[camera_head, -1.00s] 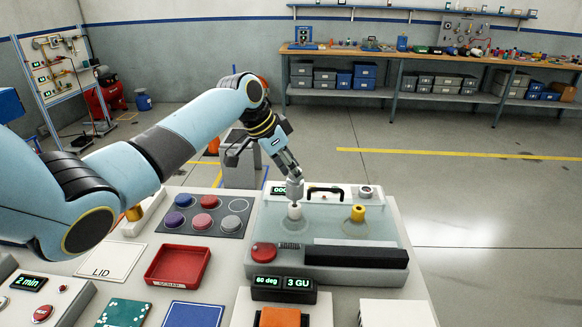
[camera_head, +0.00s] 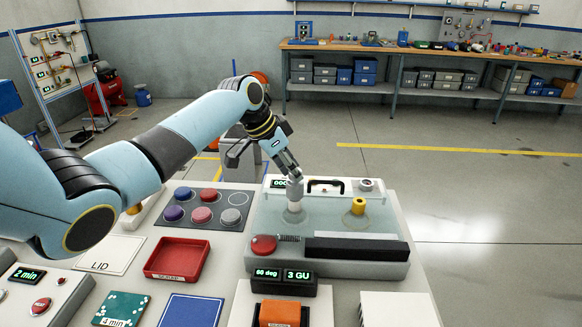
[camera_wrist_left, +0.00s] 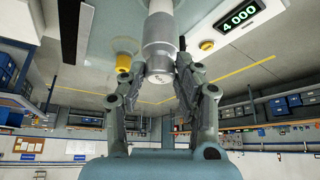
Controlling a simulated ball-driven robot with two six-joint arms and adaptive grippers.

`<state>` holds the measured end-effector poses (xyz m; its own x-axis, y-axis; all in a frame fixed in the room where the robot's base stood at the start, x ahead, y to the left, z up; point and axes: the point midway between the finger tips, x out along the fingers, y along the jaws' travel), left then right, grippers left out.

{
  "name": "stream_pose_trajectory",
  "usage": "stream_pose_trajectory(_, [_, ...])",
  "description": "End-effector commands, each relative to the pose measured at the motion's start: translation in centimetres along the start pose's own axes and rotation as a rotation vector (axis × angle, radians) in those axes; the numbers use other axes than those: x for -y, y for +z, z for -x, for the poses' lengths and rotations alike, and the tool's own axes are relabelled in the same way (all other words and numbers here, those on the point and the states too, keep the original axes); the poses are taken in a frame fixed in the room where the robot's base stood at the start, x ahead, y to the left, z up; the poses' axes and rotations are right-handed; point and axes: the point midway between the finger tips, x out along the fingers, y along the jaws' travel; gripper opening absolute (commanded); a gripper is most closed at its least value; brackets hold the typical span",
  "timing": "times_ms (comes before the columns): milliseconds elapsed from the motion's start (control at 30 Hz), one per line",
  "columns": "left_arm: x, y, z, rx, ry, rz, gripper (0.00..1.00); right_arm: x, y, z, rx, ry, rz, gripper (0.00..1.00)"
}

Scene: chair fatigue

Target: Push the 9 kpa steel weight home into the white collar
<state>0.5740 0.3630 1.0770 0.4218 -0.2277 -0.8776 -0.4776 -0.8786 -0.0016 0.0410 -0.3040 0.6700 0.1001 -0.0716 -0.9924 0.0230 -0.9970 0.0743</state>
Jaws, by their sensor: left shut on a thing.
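My left gripper (camera_head: 294,188) points down over the left side of the clear-topped tank (camera_head: 262,222). In the left wrist view, its fingers (camera_wrist_left: 156,82) are shut on the steel weight (camera_wrist_left: 157,58), a grey metal cylinder. The far end of the weight meets a paler white part (camera_wrist_left: 160,7), which looks like the white collar; how deep the weight sits in it I cannot tell. In the head view the collar area (camera_head: 294,215) shows as a pale round shape just below the fingers. My right gripper is not in view.
A black bar (camera_head: 355,250) and a red knob (camera_head: 263,245) lie along the front. Coloured discs (camera_head: 201,215) and a red tray (camera_head: 177,258) are to the left.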

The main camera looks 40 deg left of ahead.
Motion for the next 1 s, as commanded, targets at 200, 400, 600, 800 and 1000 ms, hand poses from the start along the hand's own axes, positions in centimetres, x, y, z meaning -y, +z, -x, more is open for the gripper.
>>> stream_pose_trajectory(200, [0.0, 0.1, -0.4, -0.003, -0.001, -0.001, 0.03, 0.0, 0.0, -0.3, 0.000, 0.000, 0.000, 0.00])
stream_pose_trajectory(400, [0.0, 0.2, -0.6, -0.002, -0.001, -0.001, 0.44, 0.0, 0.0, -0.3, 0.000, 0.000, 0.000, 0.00])
stream_pose_trajectory(600, [0.0, 0.3, -0.6, -0.001, 0.000, 0.000, 0.59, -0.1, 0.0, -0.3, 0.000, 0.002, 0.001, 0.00])
stream_pose_trajectory(800, [0.0, 0.4, -0.5, 0.002, 0.001, 0.000, 0.59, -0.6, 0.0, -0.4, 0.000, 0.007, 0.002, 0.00])
stream_pose_trajectory(1000, [0.1, 0.5, 2.1, 0.002, -0.003, -0.003, 0.59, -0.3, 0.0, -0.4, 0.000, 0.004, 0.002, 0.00])
